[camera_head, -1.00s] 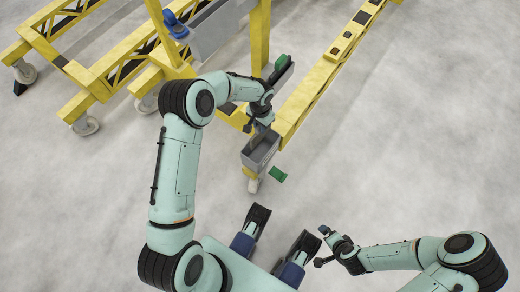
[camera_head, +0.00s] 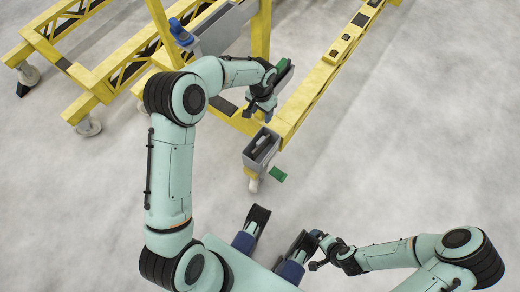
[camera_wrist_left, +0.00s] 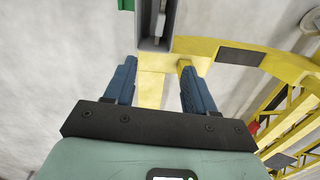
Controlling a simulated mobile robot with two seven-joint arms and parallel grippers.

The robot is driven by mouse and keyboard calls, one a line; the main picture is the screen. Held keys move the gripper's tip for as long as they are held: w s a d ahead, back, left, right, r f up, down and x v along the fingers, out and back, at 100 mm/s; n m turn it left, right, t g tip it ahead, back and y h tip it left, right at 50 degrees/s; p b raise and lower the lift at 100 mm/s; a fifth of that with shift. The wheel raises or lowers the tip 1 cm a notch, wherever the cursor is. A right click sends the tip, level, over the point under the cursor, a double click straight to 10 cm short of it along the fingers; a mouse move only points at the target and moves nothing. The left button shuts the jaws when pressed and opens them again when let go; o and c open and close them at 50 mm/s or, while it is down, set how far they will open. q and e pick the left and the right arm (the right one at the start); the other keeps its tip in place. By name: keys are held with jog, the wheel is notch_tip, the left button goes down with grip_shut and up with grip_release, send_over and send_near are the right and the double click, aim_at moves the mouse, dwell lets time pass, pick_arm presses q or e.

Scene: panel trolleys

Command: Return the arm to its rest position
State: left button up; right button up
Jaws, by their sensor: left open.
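My left arm reaches in from the left in the head view. Its left gripper (camera_head: 262,108) is beside the yellow trolley frame, above and behind a small grey bin (camera_head: 250,158). In the left wrist view the left gripper's two blue fingers (camera_wrist_left: 160,88) are spread apart with nothing between them. The grey bin (camera_wrist_left: 167,40) lies beyond the fingertips, apart from them, with a dark slim object (camera_wrist_left: 150,22) inside. My right gripper (camera_head: 318,250) hangs low at the right in the head view; its jaw opening is too small to judge.
A yellow trolley beam (camera_head: 310,95) runs beside the left gripper. A grey tray (camera_head: 222,30) with a blue part (camera_head: 181,33) is mounted behind the arm. A green piece (camera_head: 278,175) shows beside the bin. Grey floor (camera_head: 420,150) at the right is clear.

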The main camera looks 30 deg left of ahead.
pick_arm(q)
notch_tip(320, 180, up, 3)
jog(key=shift+f, duration=0.1)
pick_arm(e)
jog(key=shift+s+a+r, duration=0.25)
jog(key=shift+s+r, duration=0.1)
jog(key=shift+s, duration=0.1)
